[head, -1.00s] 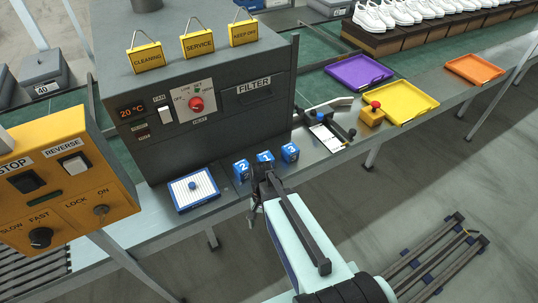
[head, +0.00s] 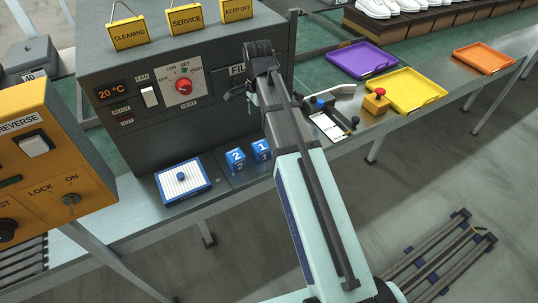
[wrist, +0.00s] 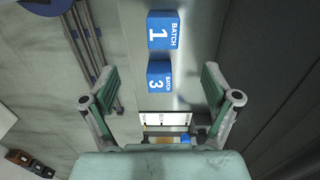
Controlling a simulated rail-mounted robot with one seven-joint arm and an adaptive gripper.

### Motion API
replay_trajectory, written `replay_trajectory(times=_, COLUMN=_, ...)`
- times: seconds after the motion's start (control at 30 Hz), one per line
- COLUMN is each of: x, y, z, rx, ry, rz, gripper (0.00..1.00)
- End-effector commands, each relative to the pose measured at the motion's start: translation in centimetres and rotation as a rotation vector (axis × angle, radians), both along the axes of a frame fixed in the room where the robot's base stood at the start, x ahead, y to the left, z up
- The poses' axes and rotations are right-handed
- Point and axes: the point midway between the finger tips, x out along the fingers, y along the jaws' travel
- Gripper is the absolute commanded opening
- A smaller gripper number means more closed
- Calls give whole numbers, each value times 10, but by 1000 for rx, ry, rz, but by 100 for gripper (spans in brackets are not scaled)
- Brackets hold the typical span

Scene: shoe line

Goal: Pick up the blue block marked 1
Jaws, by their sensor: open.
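The blue block marked 1 (head: 261,150) sits on the grey bench in front of the heater cabinet, to the right of the blue block marked 2 (head: 236,160). In the wrist view, the block marked 1 (wrist: 160,32) lies near the top. The blue block marked 3 (wrist: 159,75) lies below it there and is hidden behind my arm in the head view. My gripper is up in front of the cabinet in the head view, apart from the blocks. In the wrist view my gripper (wrist: 159,78) is open and empty, its fingers spread on either side.
A white gridded tray with a blue knob (head: 183,183) lies left of the blocks. The dark cabinet (head: 205,125) stands close behind them.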

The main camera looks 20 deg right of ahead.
Motion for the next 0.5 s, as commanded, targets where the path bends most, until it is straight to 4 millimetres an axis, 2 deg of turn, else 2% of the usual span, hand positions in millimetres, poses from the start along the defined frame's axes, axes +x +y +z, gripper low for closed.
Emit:
replay_trajectory(times=0.1, x=6, y=2, z=10, rx=-7, ry=-21, rz=-26, gripper=88)
replay_trajectory(times=0.23, x=6, y=3, z=6, rx=-9, ry=-24, rz=-35, gripper=88)
replay_trajectory(times=0.5, x=4, y=3, z=-35, rx=-8, ry=-22, rz=-33, gripper=88)
